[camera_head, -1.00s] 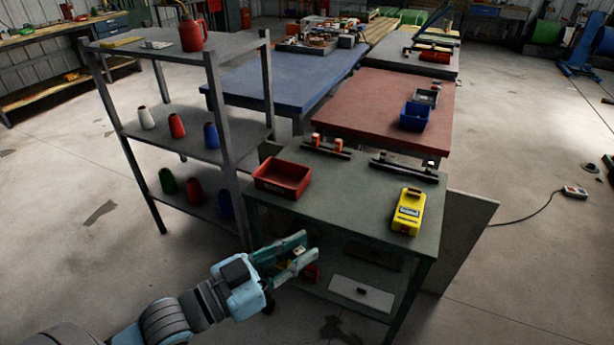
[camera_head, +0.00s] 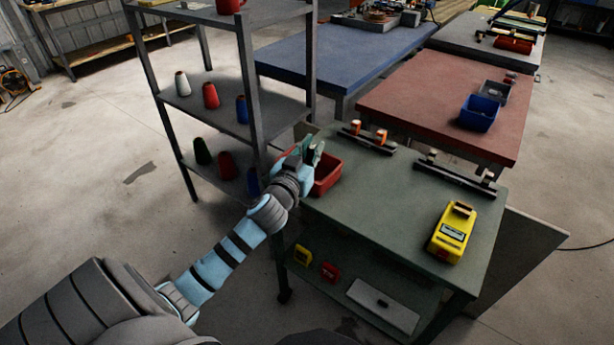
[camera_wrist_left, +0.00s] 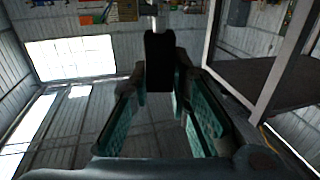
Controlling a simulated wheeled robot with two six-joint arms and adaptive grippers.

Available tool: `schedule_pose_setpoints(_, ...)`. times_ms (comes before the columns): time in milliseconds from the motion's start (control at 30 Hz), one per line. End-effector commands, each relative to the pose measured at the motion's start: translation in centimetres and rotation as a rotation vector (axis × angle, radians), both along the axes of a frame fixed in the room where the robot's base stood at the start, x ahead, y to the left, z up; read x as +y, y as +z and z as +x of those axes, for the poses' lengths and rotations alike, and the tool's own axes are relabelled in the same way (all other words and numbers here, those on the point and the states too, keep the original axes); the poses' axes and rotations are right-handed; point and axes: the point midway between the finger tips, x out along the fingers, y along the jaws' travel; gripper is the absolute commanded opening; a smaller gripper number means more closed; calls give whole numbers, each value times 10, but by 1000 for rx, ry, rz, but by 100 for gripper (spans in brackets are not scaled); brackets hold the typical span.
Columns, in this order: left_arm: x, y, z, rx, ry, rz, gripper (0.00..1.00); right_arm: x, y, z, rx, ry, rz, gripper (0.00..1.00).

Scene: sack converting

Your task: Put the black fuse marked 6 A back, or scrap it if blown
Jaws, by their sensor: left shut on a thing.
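My left gripper (camera_head: 311,151) is raised at the left end of the green table, in front of the red bin (camera_head: 328,178). In the left wrist view its teal-padded fingers (camera_wrist_left: 160,88) are shut on a black fuse (camera_wrist_left: 160,62). A pale metal end shows above the fuse's black body; no marking is readable. In the head view the fuse is too small to make out. A yellow tester (camera_head: 452,233) lies on the table's right side. A rail with orange fuses (camera_head: 367,138) and a black rail (camera_head: 456,178) lie along the back. My right gripper is not in view.
A grey rack (camera_head: 243,75) with coloured cones stands close on the left. The green table's middle (camera_head: 385,205) is clear. Its lower shelf holds a yellow item (camera_head: 302,255), a red item (camera_head: 329,270) and a pale panel (camera_head: 383,307). A red-topped table (camera_head: 430,95) stands behind.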

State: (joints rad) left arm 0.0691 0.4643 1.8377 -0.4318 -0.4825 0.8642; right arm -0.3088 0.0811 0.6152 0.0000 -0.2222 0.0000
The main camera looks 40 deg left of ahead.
Motion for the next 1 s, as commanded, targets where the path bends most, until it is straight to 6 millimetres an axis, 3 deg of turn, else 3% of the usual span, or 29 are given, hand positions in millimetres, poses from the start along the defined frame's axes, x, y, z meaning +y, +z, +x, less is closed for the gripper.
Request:
schedule_pose_setpoints(100,28,0,16,-1,114,1,0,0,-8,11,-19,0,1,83)
schedule_pose_setpoints(200,38,-1,20,0,156,1,0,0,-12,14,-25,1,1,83)
schedule_pose_setpoints(600,39,-56,19,2,158,2,0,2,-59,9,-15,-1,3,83)
schedule_pose_setpoints(900,38,-56,19,0,157,3,0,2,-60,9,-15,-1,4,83)
schedule_pose_setpoints(933,38,-56,19,0,157,3,22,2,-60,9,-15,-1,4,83)
schedule_pose_setpoints(1000,38,-56,19,0,157,3,33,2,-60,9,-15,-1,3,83)
